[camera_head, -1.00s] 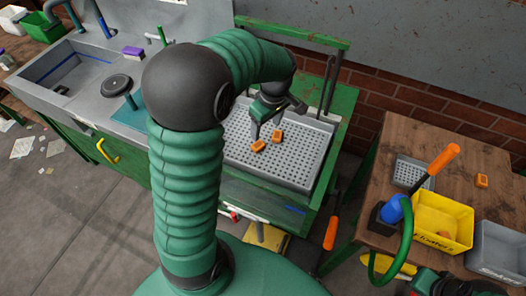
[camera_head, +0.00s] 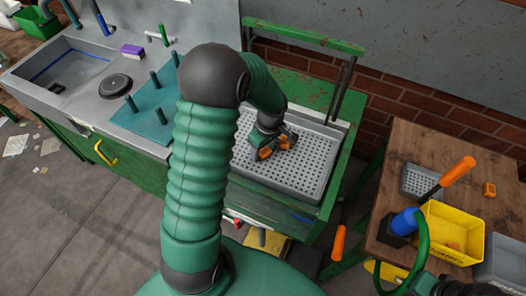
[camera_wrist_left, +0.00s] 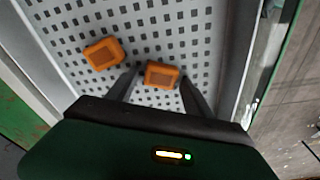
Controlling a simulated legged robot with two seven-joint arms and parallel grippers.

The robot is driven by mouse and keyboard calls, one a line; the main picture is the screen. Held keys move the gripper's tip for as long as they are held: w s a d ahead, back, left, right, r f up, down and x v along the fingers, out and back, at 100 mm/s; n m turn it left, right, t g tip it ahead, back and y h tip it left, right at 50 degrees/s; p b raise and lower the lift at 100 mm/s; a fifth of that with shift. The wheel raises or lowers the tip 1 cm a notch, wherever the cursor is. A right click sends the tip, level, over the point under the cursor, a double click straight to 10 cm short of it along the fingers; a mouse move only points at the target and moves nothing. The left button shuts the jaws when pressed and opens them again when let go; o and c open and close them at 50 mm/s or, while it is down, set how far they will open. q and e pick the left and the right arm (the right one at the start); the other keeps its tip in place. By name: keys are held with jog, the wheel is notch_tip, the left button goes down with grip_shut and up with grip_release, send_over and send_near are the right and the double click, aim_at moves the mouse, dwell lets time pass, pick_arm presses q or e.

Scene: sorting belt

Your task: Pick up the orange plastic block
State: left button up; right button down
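Two orange plastic blocks lie on the perforated grey tray (camera_head: 310,165). In the left wrist view, one orange block (camera_wrist_left: 162,75) lies between the fingertips of my left gripper (camera_wrist_left: 160,78); the other orange block (camera_wrist_left: 103,53) lies to the left, outside the fingers. The fingers look spread, with a gap at the left side of the nearer block. In the head view my left gripper (camera_head: 275,146) is low over the tray and partly covers the blocks. My right gripper (camera_head: 460,286) shows only in part at the lower right edge; its fingers are not clear.
Another orange block (camera_head: 489,189) lies on the wooden table (camera_head: 420,150) at right, beside a yellow bin (camera_head: 470,222) with something orange inside. A blue bottle with a green hose stands there too. A sink and a teal pegged mat (camera_head: 143,110) are left of the tray.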

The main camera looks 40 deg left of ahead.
pick_arm(q)
jog(key=shift+s+a, duration=0.1)
jog(key=shift+a, duration=0.05)
jog(key=shift+c, duration=1.2)
jog(key=shift+w+d+r, duration=0.15)
jog(key=shift+w+d, duration=0.05)
jog(key=shift+d, duration=0.5)
jog(key=c, duration=0.7)
jog(key=shift+d, duration=0.15)
jog(key=shift+c, duration=0.9)
